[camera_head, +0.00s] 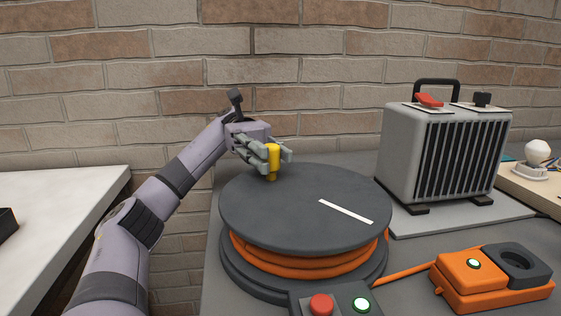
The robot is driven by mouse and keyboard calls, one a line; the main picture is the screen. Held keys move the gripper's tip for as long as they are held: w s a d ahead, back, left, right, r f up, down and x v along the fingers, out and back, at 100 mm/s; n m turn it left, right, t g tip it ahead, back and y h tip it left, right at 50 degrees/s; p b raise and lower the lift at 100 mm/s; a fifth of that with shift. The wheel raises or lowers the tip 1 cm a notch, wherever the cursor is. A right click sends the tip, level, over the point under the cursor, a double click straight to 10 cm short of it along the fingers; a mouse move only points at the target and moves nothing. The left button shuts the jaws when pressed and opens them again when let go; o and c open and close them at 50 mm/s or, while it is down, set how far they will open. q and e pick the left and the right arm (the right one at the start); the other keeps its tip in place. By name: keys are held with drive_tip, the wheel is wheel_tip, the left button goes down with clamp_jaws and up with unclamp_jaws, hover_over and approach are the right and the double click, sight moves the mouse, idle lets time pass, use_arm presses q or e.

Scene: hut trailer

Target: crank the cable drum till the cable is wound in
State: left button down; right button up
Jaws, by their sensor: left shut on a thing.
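The cable drum (300,216) is a dark grey round disc on a grey bench, with a white stripe (345,212) on its top toward the right. Orange cable (300,264) is coiled under the disc, and a length of it (405,274) runs off to the right. A yellow crank knob (273,158) stands upright near the disc's back left edge. My left gripper (273,153) is shut on the yellow knob, its fingers on both sides of it. My right gripper is not in view.
An orange socket box (462,290) with a lit green button sits at the cable's right end. A control box (335,303) with red and green buttons stands in front of the drum. A grey heater (440,155) stands behind right. A white table (60,200) is at left.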

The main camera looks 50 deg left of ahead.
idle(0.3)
use_arm(q)
drive_tip(key=c, duration=1.3)
unclamp_jaws()
drive_tip(key=shift+d, duration=0.1)
drive_tip(key=shift+r, duration=4.95)
